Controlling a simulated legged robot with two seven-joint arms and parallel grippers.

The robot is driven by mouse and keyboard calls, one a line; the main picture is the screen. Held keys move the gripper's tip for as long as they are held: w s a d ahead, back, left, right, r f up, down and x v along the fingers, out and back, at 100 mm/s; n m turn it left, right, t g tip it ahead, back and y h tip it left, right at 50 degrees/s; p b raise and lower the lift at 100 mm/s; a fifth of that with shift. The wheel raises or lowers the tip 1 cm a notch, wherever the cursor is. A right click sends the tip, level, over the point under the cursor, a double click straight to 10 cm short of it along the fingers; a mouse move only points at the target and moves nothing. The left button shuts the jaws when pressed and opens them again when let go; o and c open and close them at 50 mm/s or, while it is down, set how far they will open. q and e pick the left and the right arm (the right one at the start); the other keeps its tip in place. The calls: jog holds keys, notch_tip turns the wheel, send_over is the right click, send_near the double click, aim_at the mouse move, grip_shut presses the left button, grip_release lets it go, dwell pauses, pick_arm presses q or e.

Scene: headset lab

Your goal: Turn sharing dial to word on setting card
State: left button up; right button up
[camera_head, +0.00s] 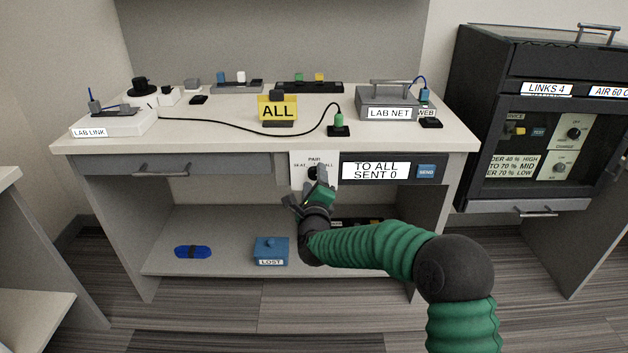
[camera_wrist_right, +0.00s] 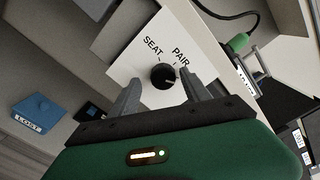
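The yellow setting card (camera_head: 278,110) on the desk reads ALL. The sharing dial (camera_wrist_right: 164,76) is a round black knob on a white panel (camera_head: 300,165) under the desk's front edge. SEAT and PAIR are legible beside it in the wrist view; its pointer direction is hard to tell. The display (camera_head: 376,170) right of the panel reads TO ALL, SENT 0. My right gripper (camera_head: 316,190) is in front of the panel. In the wrist view its two fingers are apart, one on either side of the dial; contact is unclear. My left gripper is out of view.
A blue SEND button (camera_head: 426,171) sits right of the display. A blue LOST box (camera_head: 271,250) sits on the lower shelf.

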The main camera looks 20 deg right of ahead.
jog(key=shift+s+a+r, duration=0.1)
jog(key=shift+r, duration=0.15)
jog(key=shift+s+a, duration=0.1)
jog(key=shift+s, duration=0.25)
jog(key=p+v, duration=0.5)
jog(key=v, duration=1.1)
jog(key=shift+f, duration=0.2)
